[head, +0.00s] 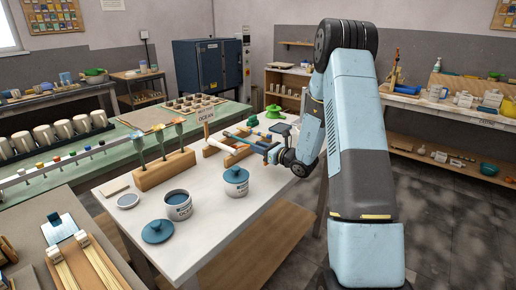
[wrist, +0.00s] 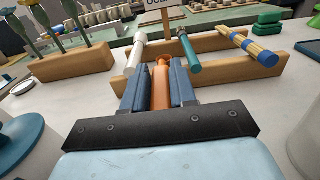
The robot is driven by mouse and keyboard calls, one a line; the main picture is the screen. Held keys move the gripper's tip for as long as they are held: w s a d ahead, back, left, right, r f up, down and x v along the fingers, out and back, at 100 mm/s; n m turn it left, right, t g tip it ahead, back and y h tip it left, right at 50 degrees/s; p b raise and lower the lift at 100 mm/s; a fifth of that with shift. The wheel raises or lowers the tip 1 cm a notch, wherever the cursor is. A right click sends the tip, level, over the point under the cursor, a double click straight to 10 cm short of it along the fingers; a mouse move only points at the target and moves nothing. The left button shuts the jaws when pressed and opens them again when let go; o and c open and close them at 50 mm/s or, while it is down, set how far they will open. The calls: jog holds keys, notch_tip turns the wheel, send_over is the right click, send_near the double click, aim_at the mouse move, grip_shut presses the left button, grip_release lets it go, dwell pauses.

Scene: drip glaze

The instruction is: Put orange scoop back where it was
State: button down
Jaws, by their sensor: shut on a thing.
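The orange scoop shows as an orange handle (wrist: 161,92) in the wrist view. My gripper (wrist: 160,76) is shut on it, with one dark blue finger on each side. The wooden rack (wrist: 228,76) stands on the white table, and the scoop is at its front rail, between a white-handled tool (wrist: 136,54) and a teal-handled tool (wrist: 189,52). In the head view my gripper (head: 273,153) is at the right side of the rack (head: 237,158).
A blue-and-yellow-handled tool (wrist: 252,46) lies at the rack's right. A wooden block with upright tools (head: 165,170) is left of the rack.

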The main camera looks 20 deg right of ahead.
jog(key=shift+f, duration=0.15)
jog(key=c, duration=0.9)
grip_release()
